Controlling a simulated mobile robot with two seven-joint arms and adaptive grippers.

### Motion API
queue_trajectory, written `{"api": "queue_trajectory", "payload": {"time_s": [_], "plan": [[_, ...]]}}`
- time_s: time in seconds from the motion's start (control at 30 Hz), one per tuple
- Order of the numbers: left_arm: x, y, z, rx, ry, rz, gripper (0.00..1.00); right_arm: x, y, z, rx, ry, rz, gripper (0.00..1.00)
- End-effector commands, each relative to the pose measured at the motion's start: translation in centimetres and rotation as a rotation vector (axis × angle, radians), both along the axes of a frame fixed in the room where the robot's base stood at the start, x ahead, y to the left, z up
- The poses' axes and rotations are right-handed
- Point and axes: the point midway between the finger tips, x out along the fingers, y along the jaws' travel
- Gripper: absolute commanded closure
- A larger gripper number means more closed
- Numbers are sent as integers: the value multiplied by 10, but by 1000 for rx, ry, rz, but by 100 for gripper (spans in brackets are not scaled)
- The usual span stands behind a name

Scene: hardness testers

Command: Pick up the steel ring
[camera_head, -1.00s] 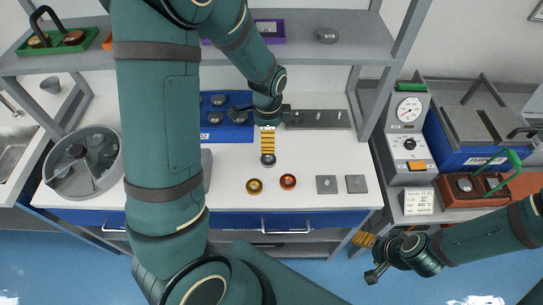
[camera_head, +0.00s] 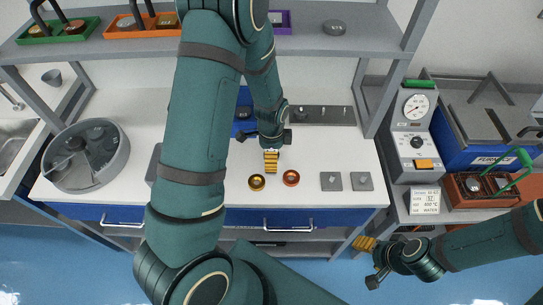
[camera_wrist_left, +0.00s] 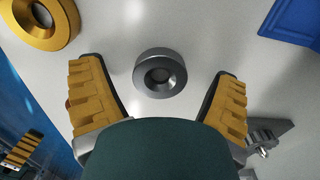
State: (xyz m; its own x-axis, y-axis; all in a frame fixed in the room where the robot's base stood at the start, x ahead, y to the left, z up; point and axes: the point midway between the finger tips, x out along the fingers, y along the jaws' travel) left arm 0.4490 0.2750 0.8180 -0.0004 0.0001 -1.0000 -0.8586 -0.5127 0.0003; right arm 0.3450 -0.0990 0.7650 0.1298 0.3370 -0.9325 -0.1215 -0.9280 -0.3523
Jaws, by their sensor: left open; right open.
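The steel ring (camera_wrist_left: 160,73) is a dark grey ring with a central hole on the white bench, in the left wrist view. It sits between the two yellow-padded fingers of my left gripper (camera_head: 271,163), with a gap to each finger. In the head view the ring is hidden by this gripper, which points down over the bench, open and empty. My right gripper (camera_head: 366,262) is open and empty, low at the right, in front of the bench.
A brass ring (camera_head: 257,182) and a copper ring (camera_head: 291,178) lie close in front of the left gripper. Two grey square plates (camera_head: 331,181) lie to the right. A round grey machine (camera_head: 86,156) stands at the left. A shelf (camera_head: 365,38) spans behind the arm.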

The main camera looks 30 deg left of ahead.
Motion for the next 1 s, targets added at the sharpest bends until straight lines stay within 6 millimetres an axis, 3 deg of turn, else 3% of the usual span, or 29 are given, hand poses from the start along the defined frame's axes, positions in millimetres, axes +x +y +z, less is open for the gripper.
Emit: {"api": "queue_trajectory", "payload": {"time_s": [0.17, 0.4, 0.73, 1.0], "plan": [[0, 0, 1, 0, 0, 0, 13, 0, 0, 0, 0, 0, 0, 38], [0, 0, 1, 0, 0, 0, 94, 0, 0, 0, 0, 0, 0, 38], [1, 0, 6, -1, -3, 0, 94, 0, 0, 2, 0, -1, 0, 38], [2, 0, 53, -1, -6, 0, 94, 3, -1, 13, -2, -7, -6, 38]]}}
